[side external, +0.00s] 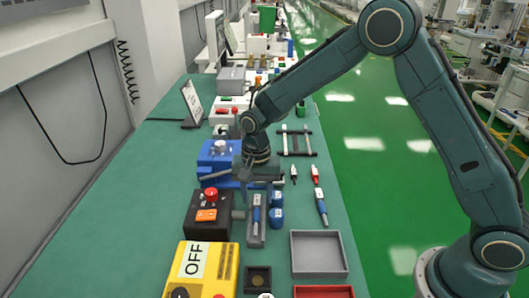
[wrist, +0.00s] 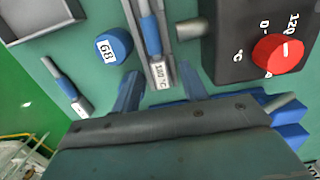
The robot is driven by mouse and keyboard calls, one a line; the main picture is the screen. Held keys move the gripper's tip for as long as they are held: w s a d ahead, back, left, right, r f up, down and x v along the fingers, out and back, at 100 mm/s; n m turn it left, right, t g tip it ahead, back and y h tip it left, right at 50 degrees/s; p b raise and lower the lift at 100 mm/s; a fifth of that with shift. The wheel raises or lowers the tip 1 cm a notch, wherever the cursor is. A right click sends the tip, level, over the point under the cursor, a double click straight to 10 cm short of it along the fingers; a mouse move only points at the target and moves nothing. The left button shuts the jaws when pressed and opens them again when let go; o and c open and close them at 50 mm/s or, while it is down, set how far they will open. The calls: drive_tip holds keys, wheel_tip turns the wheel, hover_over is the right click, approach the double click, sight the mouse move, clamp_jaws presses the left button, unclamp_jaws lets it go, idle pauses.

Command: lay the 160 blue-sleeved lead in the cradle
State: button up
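A blue-sleeved lead (wrist: 151,32) with a white tag lies lengthwise in a narrow grey cradle (wrist: 169,68). Its tag seems to read 140 or 160 °C; the print is too small to be sure. The cradle also shows in the side external view (side external: 256,241). A second blue-sleeved lead (wrist: 66,87) lies on the green bench, apart from the cradle; in the side external view it is at the right (side external: 321,207). My gripper (wrist: 160,86) is open, fingers apart on either side of the tag end, holding nothing. In the side external view my gripper (side external: 258,187) is just behind the cradle.
A black box with a red knob (wrist: 277,54) stands close beside the cradle. Blue capped pots (side external: 276,218) stand on its other side. A grey tray (side external: 318,276), a yellow OFF box (side external: 230,270) and a blue device (side external: 215,158) are nearby.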

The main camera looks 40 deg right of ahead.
wheel_tip(320, 180, up, 14)
drive_tip(key=shift+w+d, duration=0.25)
idle(0.7)
drive_tip(key=s+d+r+n+t, duration=0.2)
drive_tip(key=s+d+r, duration=0.1)
drive_tip(key=s+r, duration=0.3)
drive_tip(key=s+d+r+n+t, duration=0.1)
drive_tip(key=s+d+r+n, duration=0.25)
drive_tip(key=s, duration=0.55)
drive_tip(key=s+d+n+t, duration=0.3)
drive_tip(key=s, duration=1)
drive_tip(key=shift+s+d+f, duration=0.3)
drive_tip(key=shift+s+f, duration=0.05)
drive_tip(key=shift+f, duration=0.05)
